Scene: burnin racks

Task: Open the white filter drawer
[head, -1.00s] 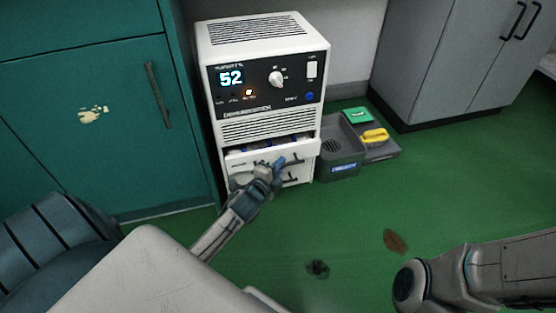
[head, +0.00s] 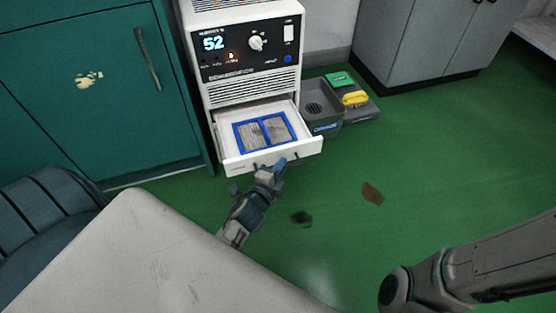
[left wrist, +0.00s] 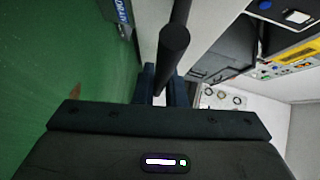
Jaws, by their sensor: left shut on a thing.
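The white filter drawer (head: 231,165) stands pulled well out of the lower part of the white dehumidifier (head: 251,90). A blue-framed filter (head: 264,131) with two grey panels lies inside it. My left gripper (head: 273,167) is at the drawer's front face, shut on its dark handle. In the left wrist view the dark handle bar (left wrist: 173,45) runs up from between the fingers (left wrist: 154,83). My right arm shows at the lower right of the head view, but its gripper is not in view.
A grey bin (head: 322,122) stands right of the drawer, beside a low tray with a green item (head: 340,78) and a yellow item (head: 355,99). Teal cabinets (head: 85,125) stand close on the left. The green floor before the drawer is open, with two dark stains.

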